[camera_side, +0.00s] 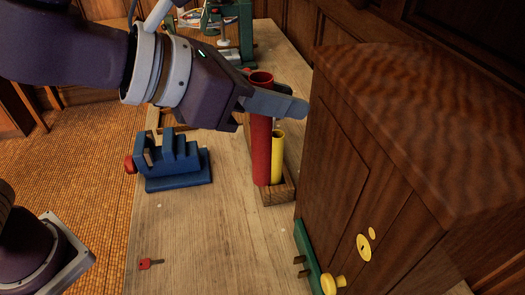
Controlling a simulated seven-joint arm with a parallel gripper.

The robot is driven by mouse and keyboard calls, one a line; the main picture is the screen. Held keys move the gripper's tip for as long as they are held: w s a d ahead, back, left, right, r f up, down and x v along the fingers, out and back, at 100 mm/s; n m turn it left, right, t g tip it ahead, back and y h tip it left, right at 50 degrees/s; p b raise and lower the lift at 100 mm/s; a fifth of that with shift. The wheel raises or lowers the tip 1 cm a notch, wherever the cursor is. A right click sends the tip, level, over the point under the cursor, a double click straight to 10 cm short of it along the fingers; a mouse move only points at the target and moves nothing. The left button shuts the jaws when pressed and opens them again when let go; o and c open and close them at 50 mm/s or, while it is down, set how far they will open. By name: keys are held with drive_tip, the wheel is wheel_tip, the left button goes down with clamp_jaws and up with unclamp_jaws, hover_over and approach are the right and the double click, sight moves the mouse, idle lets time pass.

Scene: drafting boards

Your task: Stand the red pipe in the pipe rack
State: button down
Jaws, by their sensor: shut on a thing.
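The red pipe (262,140) is a tall hollow tube standing upright. My gripper (274,103) comes from the upper left and is shut on the pipe near its top. The pipe rack (280,195) is a low wooden block on the bench. It holds a shorter yellow pipe (278,158) upright, just right of the red pipe. The red pipe's lower end is at the rack's left front side. I cannot tell whether it sits in a hole or is in front of the rack.
A large dark wooden cabinet (385,150) stands close on the right, with a green bar (308,258) by its base. A blue stepped vise-like block (178,162) sits to the left. A red key (150,264) lies at the front left. Green machinery (235,30) is at the back.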

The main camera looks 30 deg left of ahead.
drive_tip(key=w+a+f+n+t+y, duration=0.15)
drive_tip(key=w+a+n+y, duration=0.45)
drive_tip(key=w+a, duration=1.1)
drive_tip(key=w+d+f+m+h, duration=0.1)
drive_tip(key=f+m+h, duration=0.1)
drive_tip(key=f, duration=0.3)
drive_tip(key=w+d+f+m+g+h, duration=0.1)
drive_tip(key=w+f+m+h, duration=0.1)
drive_tip(key=f, duration=0.4)
drive_tip(key=w+d+f+m+h, duration=0.1)
drive_tip(key=w+f+m+h, duration=0.1)
drive_tip(key=f, duration=0.4)
drive_tip(key=shift+w+d+f+g, duration=0.1)
drive_tip(key=shift+w+f+g, duration=0.05)
drive_tip(key=shift+f+g, duration=0.1)
drive_tip(key=c, duration=1.2)
unclamp_jaws()
drive_tip(key=shift+f, duration=0.1)
drive_tip(key=shift+o, duration=0.2)
